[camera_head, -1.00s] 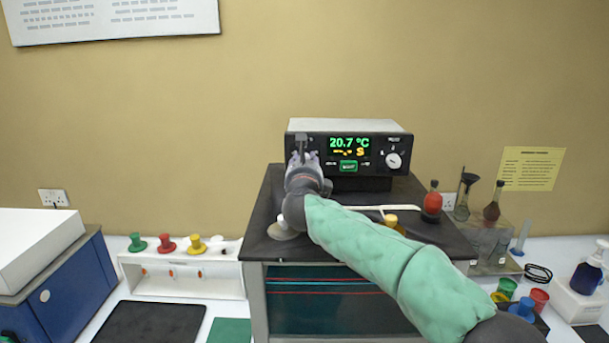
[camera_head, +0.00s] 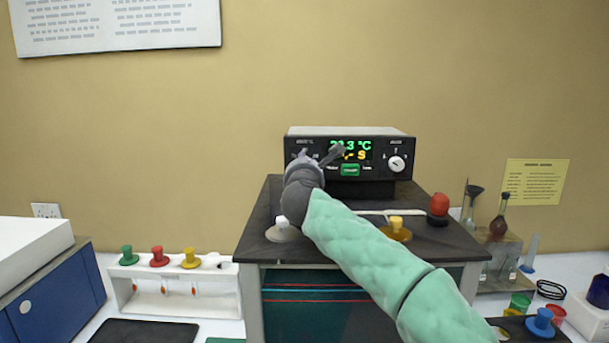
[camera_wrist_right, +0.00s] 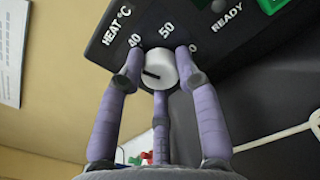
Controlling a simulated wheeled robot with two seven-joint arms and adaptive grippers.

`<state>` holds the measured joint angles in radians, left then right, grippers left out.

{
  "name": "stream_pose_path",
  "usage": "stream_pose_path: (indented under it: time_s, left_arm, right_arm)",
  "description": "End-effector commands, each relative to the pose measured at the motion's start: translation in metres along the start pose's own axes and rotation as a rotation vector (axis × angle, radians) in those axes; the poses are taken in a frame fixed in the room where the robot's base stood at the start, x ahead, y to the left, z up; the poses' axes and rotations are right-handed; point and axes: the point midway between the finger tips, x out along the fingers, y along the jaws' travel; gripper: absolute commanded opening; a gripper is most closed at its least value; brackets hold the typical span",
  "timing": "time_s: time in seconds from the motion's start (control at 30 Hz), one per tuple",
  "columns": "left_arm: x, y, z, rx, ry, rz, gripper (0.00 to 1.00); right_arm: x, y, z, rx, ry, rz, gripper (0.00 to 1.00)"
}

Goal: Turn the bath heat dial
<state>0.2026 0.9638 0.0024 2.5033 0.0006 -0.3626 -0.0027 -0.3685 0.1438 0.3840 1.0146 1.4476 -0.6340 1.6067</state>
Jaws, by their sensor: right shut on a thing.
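The bath heat dial (camera_wrist_right: 158,72) is a white round knob with a dark pointer line on the black front panel, below the "HEAT °C" marking, in the right wrist view. My right gripper (camera_head: 318,155) reaches the left part of the heating unit (camera_head: 350,132) in the head view and hides the dial there. In the right wrist view its purple fingers (camera_wrist_right: 160,60) are closed around the dial. The pointer line lies toward the left. The green display (camera_head: 350,146) reads about 23.3 °C, partly covered by a finger. My left gripper is not in view.
A second white knob (camera_head: 396,163) sits on the panel's right side. On the dark bench top (camera_head: 268,215) are a white stopper (camera_head: 283,232), a yellow one (camera_head: 396,229) and a red one (camera_head: 439,207). Glassware (camera_head: 498,220) stands right of the bench.

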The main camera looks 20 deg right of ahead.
Motion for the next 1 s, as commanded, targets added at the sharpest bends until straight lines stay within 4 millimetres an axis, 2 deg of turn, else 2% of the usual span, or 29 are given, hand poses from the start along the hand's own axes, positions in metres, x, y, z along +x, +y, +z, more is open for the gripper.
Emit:
stream_pose_path:
  time_s: [0.03, 0.4, 0.97, 1.0]
  left_arm:
    - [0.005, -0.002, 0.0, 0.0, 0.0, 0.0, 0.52]
    - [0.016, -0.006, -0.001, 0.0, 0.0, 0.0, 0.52]
    - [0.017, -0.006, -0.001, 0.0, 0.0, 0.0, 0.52]
    - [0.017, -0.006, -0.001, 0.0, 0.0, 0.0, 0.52]
  right_arm:
    - [0.001, 0.0, -0.005, 0.031, 0.003, -0.001, 0.02]
    - [0.001, 0.0, -0.004, 0.2, 0.005, -0.001, 0.02]
    - [0.001, 0.001, -0.004, 0.232, 0.005, -0.002, 0.02]
    - [0.001, 0.001, -0.004, 0.232, 0.005, -0.002, 0.37]
